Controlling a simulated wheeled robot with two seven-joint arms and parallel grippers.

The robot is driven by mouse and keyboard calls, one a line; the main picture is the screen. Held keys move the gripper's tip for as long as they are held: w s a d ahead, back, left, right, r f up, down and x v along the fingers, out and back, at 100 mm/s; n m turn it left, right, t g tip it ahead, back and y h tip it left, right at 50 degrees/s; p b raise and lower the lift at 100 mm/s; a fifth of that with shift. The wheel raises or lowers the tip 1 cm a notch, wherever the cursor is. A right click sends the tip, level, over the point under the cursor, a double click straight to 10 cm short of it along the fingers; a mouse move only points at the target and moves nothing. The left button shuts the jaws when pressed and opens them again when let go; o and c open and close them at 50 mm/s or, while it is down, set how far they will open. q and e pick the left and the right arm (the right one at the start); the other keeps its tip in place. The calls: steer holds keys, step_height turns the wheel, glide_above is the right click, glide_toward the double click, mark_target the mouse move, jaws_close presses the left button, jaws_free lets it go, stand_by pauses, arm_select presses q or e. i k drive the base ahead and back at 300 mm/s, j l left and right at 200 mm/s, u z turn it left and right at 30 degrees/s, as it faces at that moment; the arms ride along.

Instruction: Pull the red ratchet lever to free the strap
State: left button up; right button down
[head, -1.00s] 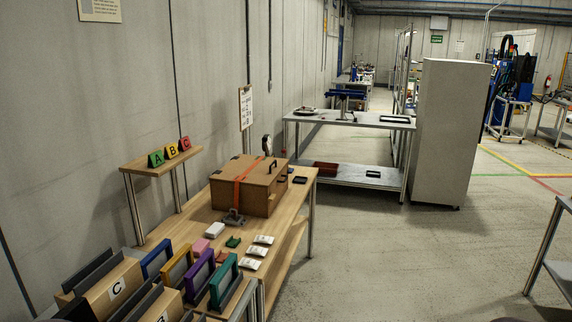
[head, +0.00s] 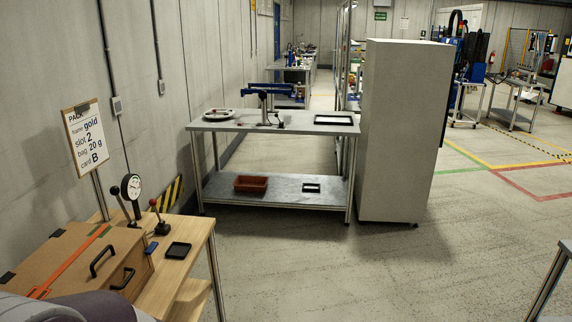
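An orange-red strap (head: 72,264) runs over the top of the brown wooden box (head: 60,245) at the lower left of the head view. A grey and purple part of my own arm (head: 75,305) covers the near side of the box. Neither of my grippers shows.
A dial gauge (head: 132,186), a black-knobbed lever (head: 115,191) and a small black tray (head: 178,250) are by the box. A metal two-shelf table (head: 275,124) and a tall grey cabinet (head: 400,130) stand ahead.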

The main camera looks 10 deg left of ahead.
mark_target(153, 202)
steer(key=i, duration=1.8)
steer(key=i+u, duration=0.35)
steer(key=u, duration=0.15)
steer(key=i+l+u, duration=0.1)
steer(key=i+u, duration=0.2)
steer(key=u, duration=0.2)
steer(key=i+l+u, duration=0.25)
steer(key=u, duration=0.2)
steer(key=i+u, duration=0.2)
steer(key=u, duration=0.3)
steer(key=i+u, duration=0.2)
steer(key=u, duration=0.3)
steer(key=i+l+u, duration=0.15)
steer(key=u, duration=0.35)
steer(key=i+l+u, duration=0.15)
steer(key=u, duration=0.35)
steer(key=i+l+u, duration=0.1)
steer(key=l+u, duration=0.2)
steer(key=u, duration=0.2)
